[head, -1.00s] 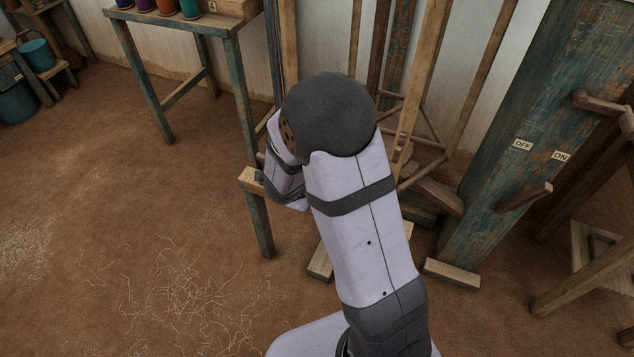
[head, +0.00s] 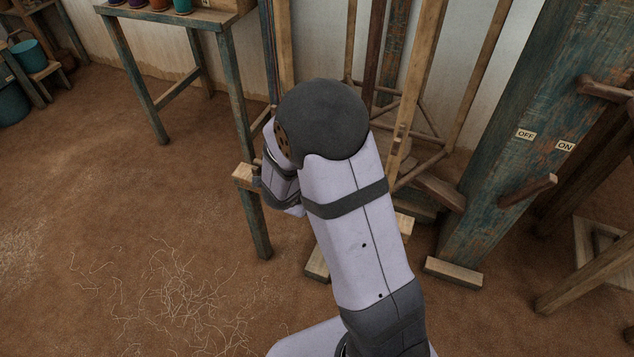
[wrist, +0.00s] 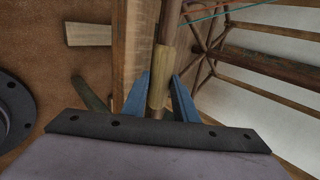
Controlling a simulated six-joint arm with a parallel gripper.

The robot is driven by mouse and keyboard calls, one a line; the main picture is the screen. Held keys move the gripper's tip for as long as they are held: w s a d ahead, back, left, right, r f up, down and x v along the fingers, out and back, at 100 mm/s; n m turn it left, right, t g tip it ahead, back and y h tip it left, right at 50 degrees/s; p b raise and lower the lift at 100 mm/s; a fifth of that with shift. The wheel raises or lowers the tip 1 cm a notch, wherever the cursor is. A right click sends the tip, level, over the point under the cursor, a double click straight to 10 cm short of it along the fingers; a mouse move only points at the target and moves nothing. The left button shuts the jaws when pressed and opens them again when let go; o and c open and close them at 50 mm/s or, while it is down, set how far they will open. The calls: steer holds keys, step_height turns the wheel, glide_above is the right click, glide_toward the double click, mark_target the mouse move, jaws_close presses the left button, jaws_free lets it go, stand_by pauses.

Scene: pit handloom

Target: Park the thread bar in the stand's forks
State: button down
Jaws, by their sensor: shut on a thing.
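In the wrist view, my gripper (wrist: 162,97) has its two blue fingers closed on either side of the thread bar (wrist: 161,78). The gripped part is a lighter wooden sleeve, and a darker rod (wrist: 172,22) runs on past it toward the top. An upright wooden post (wrist: 131,45) stands close to the left of the bar, apart from the left finger. I cannot tell whether it belongs to the stand, and I cannot make out the forks. In the head view, my own arm hides the gripper and the bar.
A spoked wooden reel (wrist: 208,50) with red and teal threads (wrist: 225,10) is to the right in the wrist view. In the head view, a blue-green table (head: 185,24) stands left, a loom post with OFF and ON labels (head: 526,134) stands right. The left floor is open, with loose threads (head: 175,305).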

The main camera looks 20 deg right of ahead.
stand_by(0.3)
steer(key=c, duration=1.3)
jaws_free()
steer(key=shift+c, duration=0.2)
steer(key=p+v, duration=0.2)
steer(key=v, duration=0.5)
steer(key=shift+s+r, duration=0.1)
